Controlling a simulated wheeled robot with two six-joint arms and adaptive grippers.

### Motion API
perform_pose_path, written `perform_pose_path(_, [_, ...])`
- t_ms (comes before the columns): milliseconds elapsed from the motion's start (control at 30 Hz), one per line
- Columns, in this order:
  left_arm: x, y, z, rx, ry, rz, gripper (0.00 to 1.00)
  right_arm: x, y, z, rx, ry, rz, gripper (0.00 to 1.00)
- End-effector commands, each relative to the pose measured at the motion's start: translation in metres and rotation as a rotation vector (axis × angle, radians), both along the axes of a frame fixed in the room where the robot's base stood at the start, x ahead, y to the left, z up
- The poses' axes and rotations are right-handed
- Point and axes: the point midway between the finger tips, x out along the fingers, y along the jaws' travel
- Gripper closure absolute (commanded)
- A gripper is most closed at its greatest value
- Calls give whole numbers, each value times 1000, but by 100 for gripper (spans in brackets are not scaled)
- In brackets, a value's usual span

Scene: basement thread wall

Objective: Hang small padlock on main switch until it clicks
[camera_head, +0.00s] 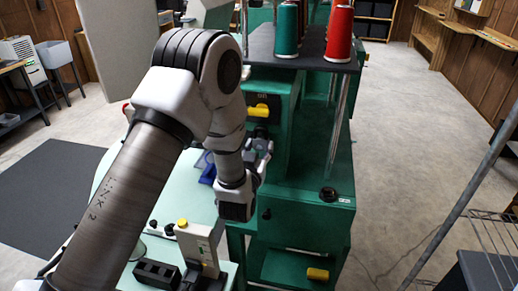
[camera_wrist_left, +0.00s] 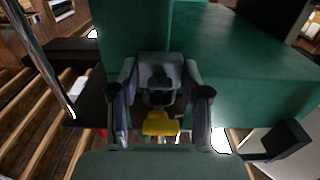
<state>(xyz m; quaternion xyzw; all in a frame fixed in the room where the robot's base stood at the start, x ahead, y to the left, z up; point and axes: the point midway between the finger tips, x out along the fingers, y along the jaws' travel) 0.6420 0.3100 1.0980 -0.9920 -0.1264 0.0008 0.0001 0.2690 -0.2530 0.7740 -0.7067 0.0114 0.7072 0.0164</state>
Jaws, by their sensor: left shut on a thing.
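My left gripper (camera_head: 258,152) is at the front of the green machine, below a yellow handle-like part (camera_head: 258,110). In the left wrist view my left gripper (camera_wrist_left: 160,100) has its fingers on either side of a small dark thing. I take this for the small padlock (camera_wrist_left: 159,97), but its shape and shackle are not clear. A yellow part (camera_wrist_left: 160,123) shows just beyond it, close to the fingers. I cannot tell whether the held thing touches it. The main switch is not clearly identifiable. My right gripper is not in view.
The green machine (camera_head: 301,208) carries a dark shelf (camera_head: 262,47) with green and red thread cones (camera_head: 340,35). A pale table at left holds a grey box with a yellow button (camera_head: 197,244) and a blue object (camera_head: 208,168).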

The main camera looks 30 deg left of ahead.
Motion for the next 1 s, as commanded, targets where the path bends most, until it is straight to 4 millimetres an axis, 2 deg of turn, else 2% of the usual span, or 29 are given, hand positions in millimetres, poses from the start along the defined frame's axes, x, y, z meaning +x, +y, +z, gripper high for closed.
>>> perform_pose_path(467, [0, 0, -4, 0, 0, 0, 88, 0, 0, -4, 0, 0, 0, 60])
perform_pose_path(500, [0, 0, -4, 0, 0, 0, 42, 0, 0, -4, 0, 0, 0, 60])
perform_pose_path(567, [0, 0, -4, 0, 0, 0, 24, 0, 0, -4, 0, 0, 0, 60])
perform_pose_path(867, [-1, 0, -4, 0, 1, 0, 24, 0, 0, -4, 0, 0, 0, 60])
perform_pose_path(1000, [-13, -4, -4, 0, 3, -1, 24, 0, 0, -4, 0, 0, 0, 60])
